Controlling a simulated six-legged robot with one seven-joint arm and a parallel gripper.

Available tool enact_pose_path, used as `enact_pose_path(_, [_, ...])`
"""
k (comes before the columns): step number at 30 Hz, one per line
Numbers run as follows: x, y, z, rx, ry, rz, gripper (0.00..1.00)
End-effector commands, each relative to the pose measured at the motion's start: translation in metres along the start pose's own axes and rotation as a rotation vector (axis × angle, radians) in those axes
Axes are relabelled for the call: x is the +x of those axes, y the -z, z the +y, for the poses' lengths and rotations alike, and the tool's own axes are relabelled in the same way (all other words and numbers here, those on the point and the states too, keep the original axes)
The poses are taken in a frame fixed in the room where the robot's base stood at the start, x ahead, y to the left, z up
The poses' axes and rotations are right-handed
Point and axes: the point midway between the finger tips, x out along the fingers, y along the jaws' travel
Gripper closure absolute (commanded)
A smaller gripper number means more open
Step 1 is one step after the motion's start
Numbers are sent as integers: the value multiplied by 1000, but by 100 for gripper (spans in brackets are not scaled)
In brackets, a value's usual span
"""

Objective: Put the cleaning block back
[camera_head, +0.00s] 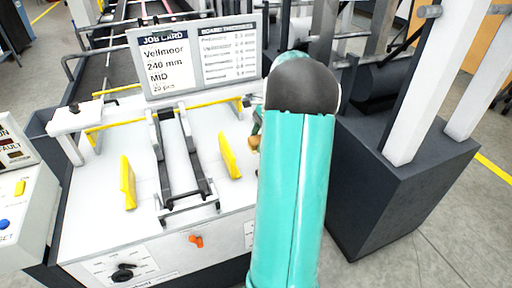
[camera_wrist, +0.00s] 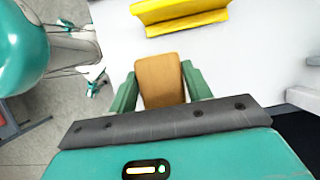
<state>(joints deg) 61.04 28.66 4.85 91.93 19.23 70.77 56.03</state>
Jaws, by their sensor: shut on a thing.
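My gripper (camera_wrist: 160,88) is shut on a tan-brown block, the cleaning block (camera_wrist: 160,78), with a green finger on each side of it in the wrist view. In the head view the block (camera_head: 254,143) shows only as a small tan piece beside my teal arm, near the right edge of the white machine top. My arm hides most of my gripper there. The wrist view looks down past the block onto white surface, with grey floor to the left. I cannot tell whether the block touches the surface.
A yellow guide (camera_head: 229,155) stands near the block, and another (camera_head: 128,182) stands further left. Dark rails (camera_head: 183,150) run between them. A job card sign (camera_head: 197,57) stands behind. A dark box with white posts (camera_head: 400,185) is right of my arm. A control panel (camera_head: 22,190) is at left.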

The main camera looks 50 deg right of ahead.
Motion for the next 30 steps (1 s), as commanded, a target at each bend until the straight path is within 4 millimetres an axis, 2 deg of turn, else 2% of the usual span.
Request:
enact_pose_path(4, [10,15,-30,-2,0,-1,72])
enact_pose_path(13, [48,44,-69,-2,0,-2,72])
enact_pose_path(20, [60,53,-81,-1,-1,-1,72])
enact_pose_path(25, [83,62,-80,-1,-1,-2,72])
enact_pose_path(30, [86,64,-80,-2,0,-1,72])
